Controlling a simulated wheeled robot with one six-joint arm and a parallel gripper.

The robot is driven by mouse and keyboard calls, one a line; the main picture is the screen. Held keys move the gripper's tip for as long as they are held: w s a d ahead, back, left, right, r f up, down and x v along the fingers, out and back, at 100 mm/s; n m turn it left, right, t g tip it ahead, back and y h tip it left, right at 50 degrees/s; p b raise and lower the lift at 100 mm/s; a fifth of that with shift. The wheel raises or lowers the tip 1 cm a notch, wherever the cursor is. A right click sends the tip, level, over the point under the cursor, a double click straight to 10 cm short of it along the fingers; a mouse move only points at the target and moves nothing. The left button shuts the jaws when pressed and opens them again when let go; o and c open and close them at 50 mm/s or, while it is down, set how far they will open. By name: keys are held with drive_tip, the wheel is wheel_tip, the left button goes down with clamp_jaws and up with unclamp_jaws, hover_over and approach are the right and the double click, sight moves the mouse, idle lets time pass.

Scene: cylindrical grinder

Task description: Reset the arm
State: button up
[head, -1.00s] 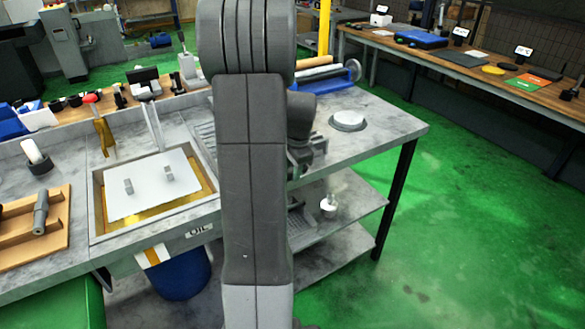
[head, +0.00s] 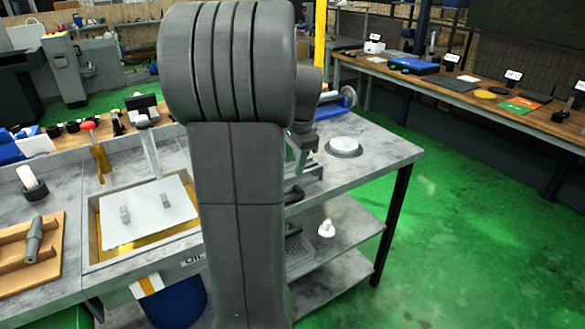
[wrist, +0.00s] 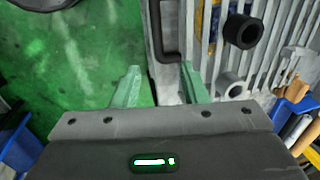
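My arm stands upright in the middle of the head view and hides part of the workbench (head: 385,150). My gripper (wrist: 160,67) shows in the wrist view as two green fingers, set wide apart with nothing held between them. A dark bar-like handle (wrist: 166,35) lies beyond the fingertips, at the edge of a slatted grey surface; I cannot tell its distance. In the head view the gripper (head: 300,155) is partly hidden behind my arm, near the right part of the bench.
A round white-topped disc (head: 343,147) sits on the bench's right end. A lidded tray (head: 147,212) and a wooden rack (head: 45,268) are at left. A white object (head: 326,228) stands on the lower shelf. Green floor (head: 470,230) at right is clear.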

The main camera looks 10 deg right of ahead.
idle(0.3)
drive_tip(key=f, duration=0.4)
drive_tip(key=w+f, duration=0.1)
drive_tip(key=f, duration=0.3)
drive_tip(key=w+a+f, duration=0.1)
drive_tip(key=f, duration=0.4)
drive_tip(key=shift+w, duration=0.2)
drive_tip(key=shift+s+d+f, duration=0.15)
drive_tip(key=shift+f, duration=0.2)
drive_tip(key=shift+s+d+r, duration=0.1)
drive_tip(key=shift+s+d, duration=0.15)
drive_tip(key=shift+s, duration=0.45)
